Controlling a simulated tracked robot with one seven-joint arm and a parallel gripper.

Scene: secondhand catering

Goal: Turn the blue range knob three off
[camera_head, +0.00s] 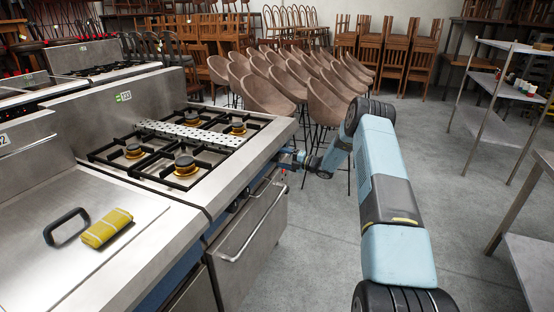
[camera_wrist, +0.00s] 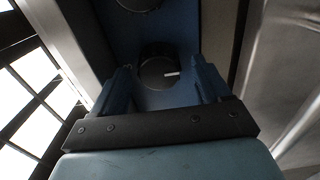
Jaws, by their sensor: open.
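The range (camera_head: 175,150) stands left of my arm, with its blue front panel facing right. In the wrist view, a dark round knob (camera_wrist: 157,73) with a white mark sits on the blue panel (camera_wrist: 178,25). The mark points to the right in that picture. My gripper (camera_wrist: 162,68) is open, with one blue finger on each side of the knob. I cannot tell whether the fingers touch it. In the head view, my gripper (camera_head: 290,158) is at the far end of the panel, small and partly hidden. The knob's number cannot be read.
Another dark knob (camera_wrist: 140,3) is cut off at the top of the wrist view. An oven door handle (camera_head: 252,222) sticks out below the panel. A griddle lid with a yellow cloth (camera_head: 107,228) is nearer. Chairs (camera_head: 265,98) stand behind; the floor right of the range is open.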

